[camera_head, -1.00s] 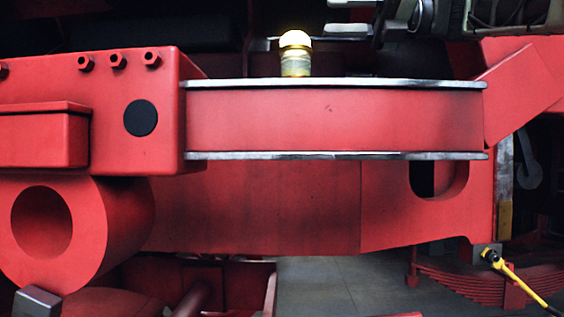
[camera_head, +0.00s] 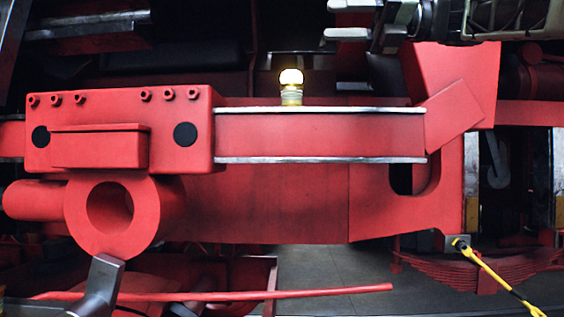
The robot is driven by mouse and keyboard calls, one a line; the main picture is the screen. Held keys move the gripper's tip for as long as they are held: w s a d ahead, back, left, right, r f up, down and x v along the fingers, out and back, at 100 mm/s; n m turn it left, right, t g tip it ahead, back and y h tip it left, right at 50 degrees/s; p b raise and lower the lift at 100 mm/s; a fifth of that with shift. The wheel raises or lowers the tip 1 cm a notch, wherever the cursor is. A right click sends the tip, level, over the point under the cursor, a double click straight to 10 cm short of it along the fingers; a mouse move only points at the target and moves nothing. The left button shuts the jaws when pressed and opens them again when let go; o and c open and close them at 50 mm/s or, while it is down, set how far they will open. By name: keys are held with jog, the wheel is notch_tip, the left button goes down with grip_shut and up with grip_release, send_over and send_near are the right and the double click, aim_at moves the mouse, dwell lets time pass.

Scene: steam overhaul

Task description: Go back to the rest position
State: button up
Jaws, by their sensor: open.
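My gripper (camera_head: 338,20) is at the top of the view, right of the middle. Its two pale fingers point left, one above the other, with an empty gap between them. It is open and holds nothing. Part of my arm (camera_head: 515,18) reaches in from the top right corner. In the picture the gripper is above and to the right of a glowing lamp with a yellowish body (camera_head: 291,88), and apart from it.
The lamp stands at the upper edge of a red beam (camera_head: 320,135) with bright metal edges. A red block with bolts (camera_head: 110,107) and a thick red ring (camera_head: 155,215) are at left. A yellow-handled tool (camera_head: 495,278) is at lower right. A red rod (camera_head: 260,295) crosses below; grey floor (camera_head: 335,268) shows.

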jog(key=w+a+f+m+t+y+b, duration=0.3)
jog(key=w+m+t, duration=0.35)
jog(key=m, duration=0.55)
jog(key=w+f+m+t+h+b, duration=0.2)
jog(key=f+m+t+h, duration=0.25)
jog(key=f+m, duration=0.5)
jog(key=w+f+m+t+h+b, duration=0.25)
jog(key=f+m+h, duration=0.25)
jog(key=f+m, duration=0.45)
jog(key=s+a+f+m+g+h+b, duration=0.1)
jog(key=s+f+m+g+h, duration=0.2)
jog(key=f, duration=0.9)
jog(key=s+f+m+g+h, duration=0.15)
jog(key=s+f, duration=0.35)
jog(key=f, duration=0.7)
jog(key=s+d+f+m+g+h+b, duration=0.1)
jog(key=s+d+f+m+g+h, duration=0.1)
jog(key=s+f, duration=0.6)
jog(key=s+d+f+m+g+h+b, duration=0.1)
jog(key=s+d+f+m+g+h, duration=0.1)
jog(key=s+f, duration=0.6)
jog(key=s+d+f+m+g+h+b, duration=0.1)
jog(key=s+d+f+g, duration=0.3)
jog(key=s+f, duration=0.5)
jog(key=s+m+g+h, duration=0.1)
jog(key=s+g, duration=0.1)
jog(key=s, duration=0.1)
jog(key=shift+s+b, duration=0.35)
jog(key=shift+w, duration=0.1)
